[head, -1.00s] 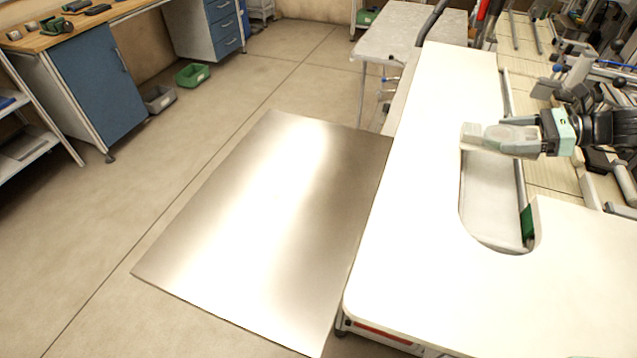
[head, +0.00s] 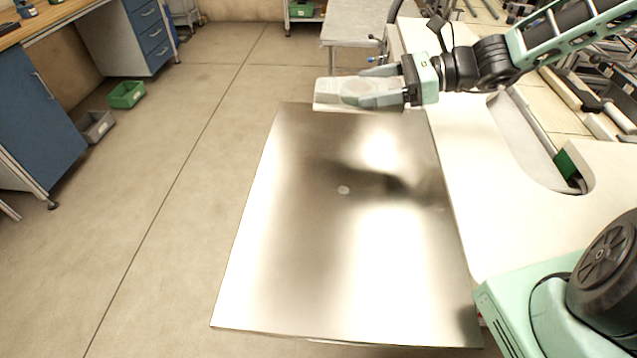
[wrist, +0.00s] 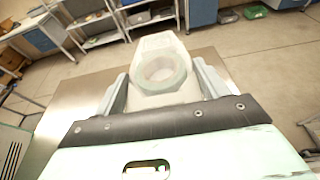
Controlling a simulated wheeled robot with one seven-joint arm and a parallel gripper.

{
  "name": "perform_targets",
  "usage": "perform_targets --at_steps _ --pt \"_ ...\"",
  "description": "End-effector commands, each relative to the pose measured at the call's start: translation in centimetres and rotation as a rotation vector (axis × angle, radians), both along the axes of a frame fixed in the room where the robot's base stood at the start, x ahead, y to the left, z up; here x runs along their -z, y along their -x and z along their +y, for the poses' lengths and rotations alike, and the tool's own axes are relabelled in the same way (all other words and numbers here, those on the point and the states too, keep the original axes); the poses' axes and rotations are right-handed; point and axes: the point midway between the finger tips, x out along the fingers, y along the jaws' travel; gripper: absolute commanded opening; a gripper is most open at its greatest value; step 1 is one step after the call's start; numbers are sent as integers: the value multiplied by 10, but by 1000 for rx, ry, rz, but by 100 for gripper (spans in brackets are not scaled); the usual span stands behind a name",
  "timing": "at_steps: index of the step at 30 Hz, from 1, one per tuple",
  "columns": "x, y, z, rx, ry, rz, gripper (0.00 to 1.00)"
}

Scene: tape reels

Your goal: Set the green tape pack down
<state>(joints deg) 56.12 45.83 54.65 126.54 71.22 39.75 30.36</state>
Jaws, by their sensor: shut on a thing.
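The green tape pack (head: 330,93) is a pale, translucent block with a faint green ring inside. My gripper (head: 374,92) is shut on it and holds it in the air above the far part of a shiny metal table (head: 300,250). In the wrist view the pack (wrist: 163,72) sits between the two grey fingers, and its pale green ring shows clearly. The pack is apart from the tabletop; a dark reflection of the arm and a small pale spot show on the metal below.
The metal tabletop is bare. A white counter (head: 450,180) with a rounded cutout stands along its right side. A green bin (head: 126,94) and a grey bin (head: 97,127) lie on the floor at left by a blue cabinet (head: 40,115). A grey table (head: 358,28) stands behind.

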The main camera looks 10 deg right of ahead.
Motion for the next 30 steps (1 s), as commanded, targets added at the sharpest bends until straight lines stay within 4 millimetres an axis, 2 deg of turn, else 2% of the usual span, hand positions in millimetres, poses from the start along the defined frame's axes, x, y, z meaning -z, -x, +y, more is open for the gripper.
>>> perform_targets --at_steps 9,14,21,24,30 --pt "47 3 2 0 -6 2 45" --pt "60 2 2 0 -3 0 45" --pt "93 2 2 0 -5 3 45" --pt "99 2 2 -1 -3 0 45" --pt "100 2 2 0 -2 -2 45"
